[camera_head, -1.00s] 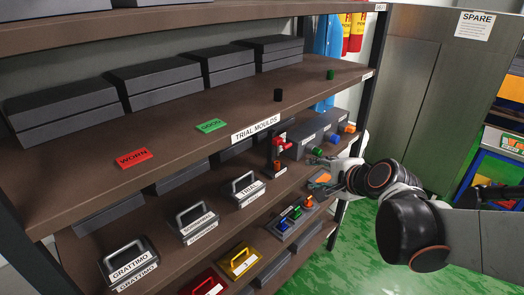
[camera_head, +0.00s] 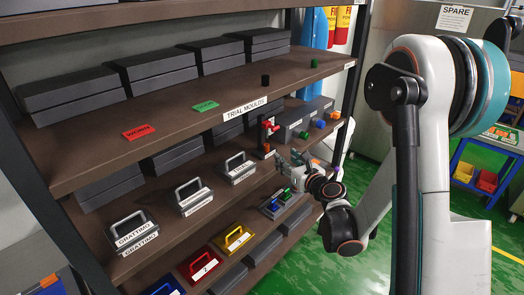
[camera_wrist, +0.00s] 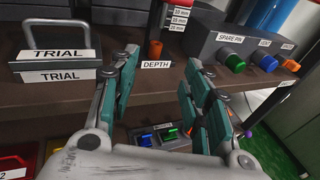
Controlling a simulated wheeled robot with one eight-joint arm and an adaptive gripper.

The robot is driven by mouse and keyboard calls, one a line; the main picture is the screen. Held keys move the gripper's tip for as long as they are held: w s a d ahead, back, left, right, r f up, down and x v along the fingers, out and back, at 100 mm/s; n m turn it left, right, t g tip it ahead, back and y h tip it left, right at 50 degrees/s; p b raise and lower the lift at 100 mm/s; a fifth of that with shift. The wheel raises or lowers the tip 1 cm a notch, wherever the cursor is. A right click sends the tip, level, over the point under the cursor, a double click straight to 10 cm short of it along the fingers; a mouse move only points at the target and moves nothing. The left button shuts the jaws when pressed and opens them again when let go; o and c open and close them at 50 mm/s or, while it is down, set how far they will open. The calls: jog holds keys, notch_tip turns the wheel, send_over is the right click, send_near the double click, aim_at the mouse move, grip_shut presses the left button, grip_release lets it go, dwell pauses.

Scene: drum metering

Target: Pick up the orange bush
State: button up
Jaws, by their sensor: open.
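An orange bush (camera_wrist: 155,50) stands on the middle shelf at the foot of the red-topped depth gauge (camera_head: 269,130), just above its DEPTH label. It also shows in the head view (camera_head: 267,148). My gripper (camera_head: 285,165) is open and empty, in front of the shelf edge. In the wrist view, the bush appears between its two teal-padded fingers (camera_wrist: 160,78), beyond the tips and apart from them. Another orange piece (camera_wrist: 290,65) sits on the front of the grey block at the right, beside blue and green ones. My gripper partly hides the lower tray.
The grey block (camera_wrist: 215,50) labelled SPARE PIN stands right of the bush. The handled TRIAL mould (camera_wrist: 57,62) stands left. A tray (camera_head: 273,213) with blue and green pieces lies below. The shelf edge (camera_wrist: 100,100) runs beneath the bush.

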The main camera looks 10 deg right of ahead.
jog(key=b, duration=0.2)
send_near(267, 146)
jog(key=w, duration=0.3)
jog(key=shift+w, duration=0.3)
jog(key=x, duration=0.1)
jog(key=b+x, duration=0.1)
jog(key=x, duration=0.2)
jog(key=shift+w+a+f, duration=0.15)
jog(key=shift+a+f, duration=0.2)
jog(key=shift+f, duration=0.05)
jog(key=shift+w, duration=0.4)
grip_shut()
